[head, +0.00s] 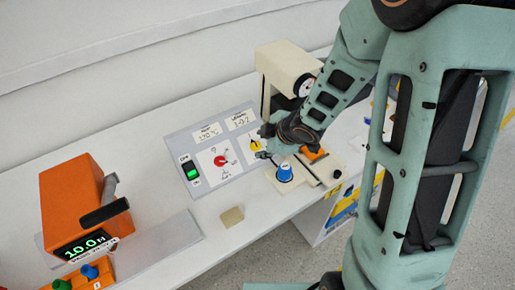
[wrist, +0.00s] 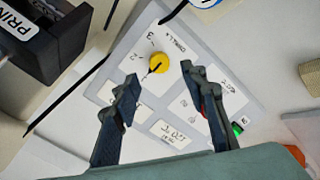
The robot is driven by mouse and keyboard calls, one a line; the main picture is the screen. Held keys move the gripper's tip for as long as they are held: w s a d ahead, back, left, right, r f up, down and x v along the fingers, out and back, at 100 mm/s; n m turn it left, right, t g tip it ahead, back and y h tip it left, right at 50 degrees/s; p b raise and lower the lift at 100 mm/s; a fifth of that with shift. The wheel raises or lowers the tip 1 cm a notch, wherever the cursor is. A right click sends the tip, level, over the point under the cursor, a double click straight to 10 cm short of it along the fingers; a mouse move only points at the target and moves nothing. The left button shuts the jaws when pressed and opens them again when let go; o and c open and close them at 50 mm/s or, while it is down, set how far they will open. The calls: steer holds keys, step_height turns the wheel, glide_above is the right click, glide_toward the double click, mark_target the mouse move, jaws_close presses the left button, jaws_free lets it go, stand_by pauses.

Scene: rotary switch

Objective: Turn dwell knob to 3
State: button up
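The yellow dwell knob (wrist: 158,61) sits on the light panel (wrist: 108,89), with the numbers 2 and 3 readable beside it in the wrist view. A short dark pointer mark shows on its lower part, slanting to the lower left; which number it indicates I cannot tell. My gripper (wrist: 159,72) is open, with one finger on each side of the knob's lower edge in the picture. No contact is visible. In the head view, my gripper (head: 264,153) is at the panel's right part, beside the partly hidden yellow knob (head: 255,146).
A red knob (head: 220,160) and a lit green switch (head: 191,171) are on the same panel, left of my gripper. A blue knob (head: 284,172) stands close in front. A cream machine (head: 283,62) rises behind; a beige block (head: 231,217) lies on the table.

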mark_target(256, 146)
steer(key=b+x, duration=0.1)
steer(key=x, duration=0.4)
jaws_close()
stand_by(0.3)
